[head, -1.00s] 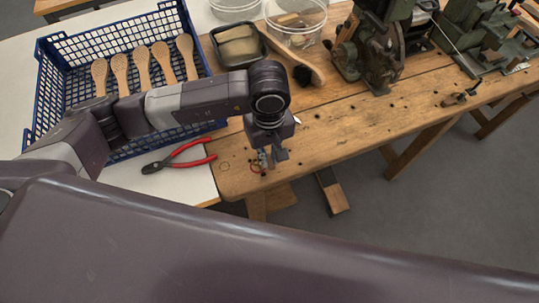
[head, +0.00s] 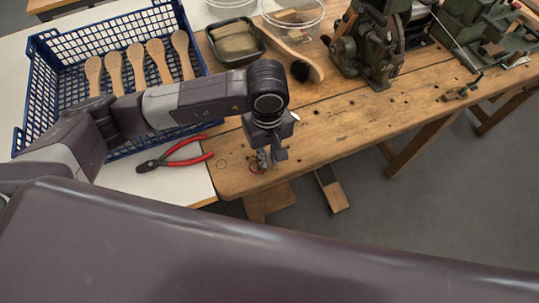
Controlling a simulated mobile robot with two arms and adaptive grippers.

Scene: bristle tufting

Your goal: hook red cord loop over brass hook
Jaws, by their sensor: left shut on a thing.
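My left gripper (head: 264,161) points down over the near left corner of the wooden bench, at the end of the arm that comes in from the left. It is shut on the red cord loop (head: 254,170), of which a small red curve shows beside the fingertips. The brass hook cannot be made out; it may be hidden by the gripper or too small to tell. Whether the loop touches anything else cannot be told. My right gripper is not in view.
Red-handled pliers (head: 185,155) lie left of the gripper on the white table. A blue crate (head: 42,95) holds several wooden brush blanks (head: 136,66). A dark tray (head: 236,43), a brush (head: 301,70) and a green machine (head: 368,45) stand farther back. The bench front right of the gripper is mostly clear.

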